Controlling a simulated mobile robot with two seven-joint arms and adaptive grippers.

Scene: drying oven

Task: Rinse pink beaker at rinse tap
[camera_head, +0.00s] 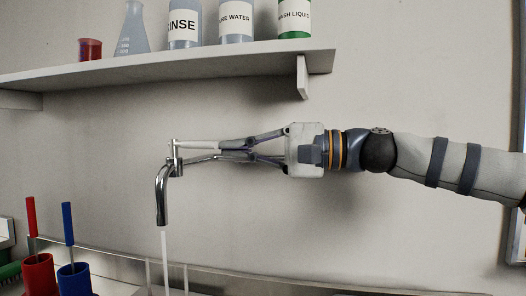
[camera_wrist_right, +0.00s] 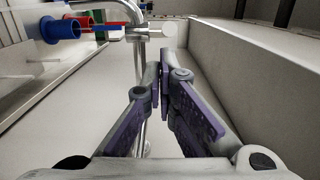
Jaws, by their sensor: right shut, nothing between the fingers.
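The chrome rinse tap (camera_head: 162,195) stands out at the middle left of the head view, and a pale stream of water (camera_head: 164,262) falls from its spout. My right gripper (camera_head: 224,150) reaches in from the right, with its fingertips at the tap's handle; I cannot tell if they touch it. In the right wrist view my fingers (camera_wrist_right: 164,62) are shut together and empty, just in front of the tap's round-ended handle (camera_wrist_right: 170,36). No pink beaker can be made out in either view. My left gripper is out of view.
A wall shelf (camera_head: 180,62) above the tap carries a red beaker (camera_head: 90,50), a flask (camera_head: 133,32) and labelled bottles. Red (camera_head: 38,274) and blue (camera_head: 74,281) holders with brushes or rods stand at lower left. The wall below my right arm is clear.

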